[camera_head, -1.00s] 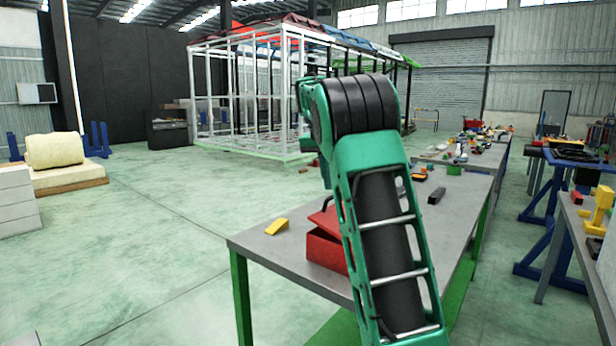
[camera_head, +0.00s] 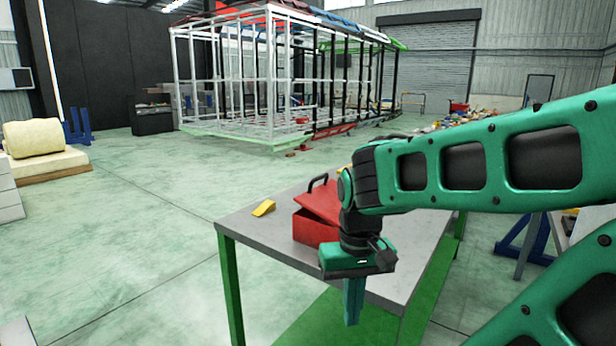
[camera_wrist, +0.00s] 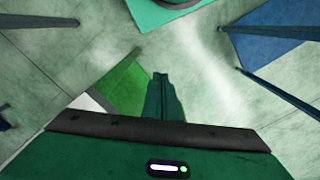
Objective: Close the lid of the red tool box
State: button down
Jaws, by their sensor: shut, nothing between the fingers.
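The red tool box (camera_head: 312,229) stands on the grey table (camera_head: 262,239) near its left end. Its red lid (camera_head: 323,199) is tilted up, partly open, with a dark handle (camera_head: 318,181) at its upper left. My arm hides the right part of the box. My gripper (camera_head: 352,318) points down in front of the table's near edge, to the right of the box in the picture. Its fingers are together and empty. In the wrist view my gripper (camera_wrist: 161,78) points at the floor, and the tool box does not show there.
A yellow wedge-shaped thing (camera_head: 264,208) lies on the table left of the box. A green table leg (camera_head: 229,285) stands at the near left corner. My arm covers the right side of the table. Open floor (camera_head: 130,250) lies to the left.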

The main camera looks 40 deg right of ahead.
aim_at(322, 200)
jog(key=u, duration=0.45)
jog(key=k, duration=1.25)
jog(key=z, duration=0.75)
jog(key=i, duration=1.05)
jog(key=u, duration=0.05)
